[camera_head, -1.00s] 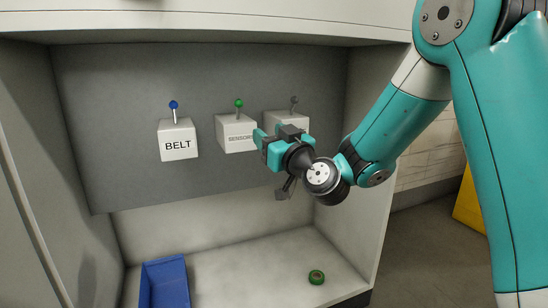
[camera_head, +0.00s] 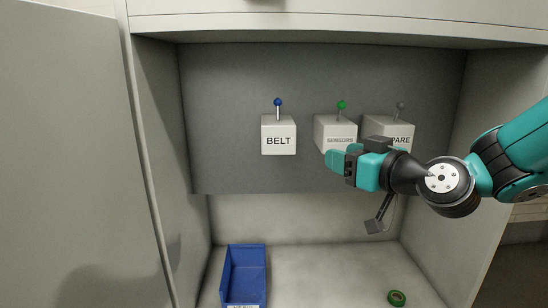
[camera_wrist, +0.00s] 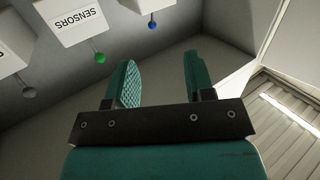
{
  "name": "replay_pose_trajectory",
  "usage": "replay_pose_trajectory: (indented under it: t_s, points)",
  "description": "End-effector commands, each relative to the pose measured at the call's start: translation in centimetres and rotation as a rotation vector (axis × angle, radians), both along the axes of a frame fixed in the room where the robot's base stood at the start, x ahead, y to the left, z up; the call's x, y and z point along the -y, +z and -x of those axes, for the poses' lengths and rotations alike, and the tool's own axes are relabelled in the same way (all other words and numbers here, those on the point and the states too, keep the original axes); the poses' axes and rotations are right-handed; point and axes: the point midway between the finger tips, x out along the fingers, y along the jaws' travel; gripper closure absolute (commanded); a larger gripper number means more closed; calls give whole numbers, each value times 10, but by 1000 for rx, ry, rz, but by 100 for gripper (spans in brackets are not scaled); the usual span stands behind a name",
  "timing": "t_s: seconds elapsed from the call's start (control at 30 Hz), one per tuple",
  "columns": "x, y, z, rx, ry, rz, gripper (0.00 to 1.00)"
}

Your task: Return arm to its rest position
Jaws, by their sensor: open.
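My gripper (camera_head: 338,162) is in front of the panel, just below and in front of the SENSORS switch box (camera_head: 332,128). In the wrist view, the two teal fingers of my gripper (camera_wrist: 160,80) stand apart with nothing between them. The BELT switch box (camera_head: 279,142) with its blue-knobbed lever is left of my gripper. The SPARE switch box (camera_head: 401,130) with a grey knob is partly hidden behind my gripper. All three levers point up in the head view. In the wrist view the boxes appear upside down, with the SENSORS box (camera_wrist: 70,20) at upper left.
The switches sit on a grey panel (camera_head: 225,120) inside a recessed cabinet. A blue bin (camera_head: 228,275) stands on the shelf below at left, and a green tape roll (camera_head: 397,298) lies at lower right. Cabinet side walls bound the space. The middle of the shelf is clear.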

Motion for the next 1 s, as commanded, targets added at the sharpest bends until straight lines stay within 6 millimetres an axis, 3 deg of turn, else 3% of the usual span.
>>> replay_pose_trajectory:
  t_s: [0.03,0.1,0.23,0.37,0.6,0.63,0.7,0.87,1.0]
  points:
    - [-19,3,22,-91,84,28,51]
    - [-36,-6,54,-245,182,75,51]
    - [-49,-25,117,-541,297,184,51]
    - [-41,-38,176,-804,330,297,51]
    - [-3,-45,265,-1193,267,489,51]
    - [1,-40,273,-1228,256,507,51]
    - [0,-11,268,-1220,258,498,51]
    - [0,35,268,-1219,260,497,51]
    - [-1,85,268,-1218,261,498,51]
